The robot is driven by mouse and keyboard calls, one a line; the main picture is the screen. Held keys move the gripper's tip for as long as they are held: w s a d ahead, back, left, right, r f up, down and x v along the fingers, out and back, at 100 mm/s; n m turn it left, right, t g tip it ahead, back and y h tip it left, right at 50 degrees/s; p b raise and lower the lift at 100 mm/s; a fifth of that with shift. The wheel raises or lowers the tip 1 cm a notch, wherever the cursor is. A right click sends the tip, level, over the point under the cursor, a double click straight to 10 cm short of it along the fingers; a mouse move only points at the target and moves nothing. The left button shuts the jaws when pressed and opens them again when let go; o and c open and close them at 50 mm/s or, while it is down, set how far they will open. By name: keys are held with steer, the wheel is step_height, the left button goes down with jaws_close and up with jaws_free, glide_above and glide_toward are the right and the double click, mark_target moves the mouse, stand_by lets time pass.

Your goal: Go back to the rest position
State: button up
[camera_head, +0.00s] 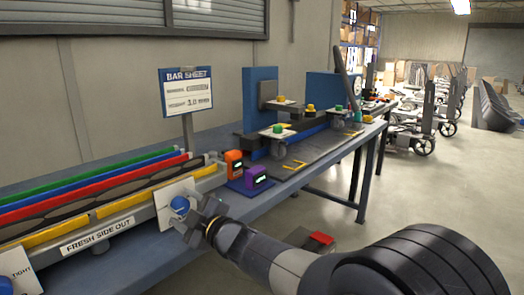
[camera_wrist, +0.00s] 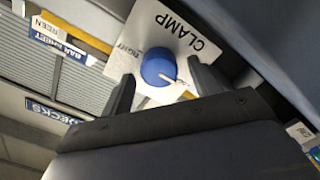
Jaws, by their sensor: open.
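My gripper (camera_head: 195,222) is at the end of my arm, at the front edge of the blue workbench (camera_head: 225,205). A blue round knob (camera_head: 180,205) sits on a white plate (camera_head: 165,192) just beyond the fingertips. In the wrist view the blue knob (camera_wrist: 158,68) has a pale pointer line, and its white plate (camera_wrist: 190,25) reads CLAMP. My gripper (camera_wrist: 160,95) is open there, one finger on each side of the knob's near part. I cannot tell whether the fingers touch it.
A rack of coloured bars (camera_head: 95,185) runs left, behind a FRESH SIDE OUT label (camera_head: 95,240). A BAR SHEET sign (camera_head: 187,92) stands behind. Orange (camera_head: 234,162) and purple (camera_head: 256,178) devices sit right of the knob. Open floor (camera_head: 400,200) lies right of the bench.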

steer(key=shift+m, duration=0.3)
steer(key=shift+d, duration=0.15)
